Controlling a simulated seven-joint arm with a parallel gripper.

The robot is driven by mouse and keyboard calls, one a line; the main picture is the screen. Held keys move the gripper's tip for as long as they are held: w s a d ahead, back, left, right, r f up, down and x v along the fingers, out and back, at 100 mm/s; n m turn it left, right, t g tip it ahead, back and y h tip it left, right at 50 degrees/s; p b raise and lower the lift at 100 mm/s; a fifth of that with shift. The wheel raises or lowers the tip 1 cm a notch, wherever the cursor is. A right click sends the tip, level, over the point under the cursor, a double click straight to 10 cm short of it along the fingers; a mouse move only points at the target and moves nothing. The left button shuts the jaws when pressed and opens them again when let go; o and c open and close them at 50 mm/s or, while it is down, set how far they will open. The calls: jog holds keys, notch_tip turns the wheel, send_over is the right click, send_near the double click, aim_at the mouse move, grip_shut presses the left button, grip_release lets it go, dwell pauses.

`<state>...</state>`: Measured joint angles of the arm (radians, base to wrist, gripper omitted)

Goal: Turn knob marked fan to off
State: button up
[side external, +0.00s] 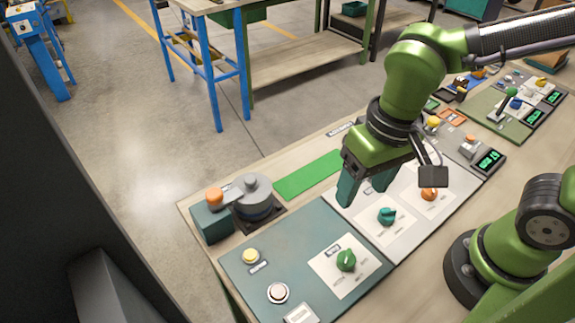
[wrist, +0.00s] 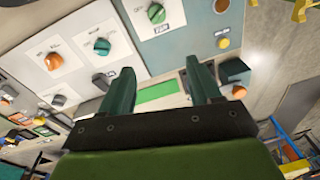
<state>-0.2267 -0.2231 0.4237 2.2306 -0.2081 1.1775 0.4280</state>
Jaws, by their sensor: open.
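A green knob (side external: 346,260) sits on a white plate on the teal panel, and it also shows at the top of the wrist view (wrist: 157,13). The small label by it seems to read "FAN" in the wrist view. Its pointer setting is too small to read. A teal knob (side external: 387,216) and an orange knob (side external: 428,194) sit on the pale panels beside it. My gripper (side external: 362,192) is open and empty above the panels, apart from every knob; its two fingers (wrist: 160,68) show in the wrist view.
The teal panel (side external: 238,262) also holds a yellow button (side external: 250,256) and a white-ringed button (side external: 278,292). A display box (side external: 488,160) and further controls lie to the right.

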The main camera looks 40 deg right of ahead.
aim_at(348, 257)
jog(key=f, duration=0.5)
jog(key=s+a+f+m, duration=0.1)
jog(key=f, duration=0.5)
jog(key=a+f+m+g, duration=0.1)
jog(key=f, duration=0.4)
jog(key=shift+s+f+h, duration=0.35)
jog(key=shift+s+h, duration=0.05)
jog(key=c, duration=1)
jog(key=shift+c, duration=0.2)
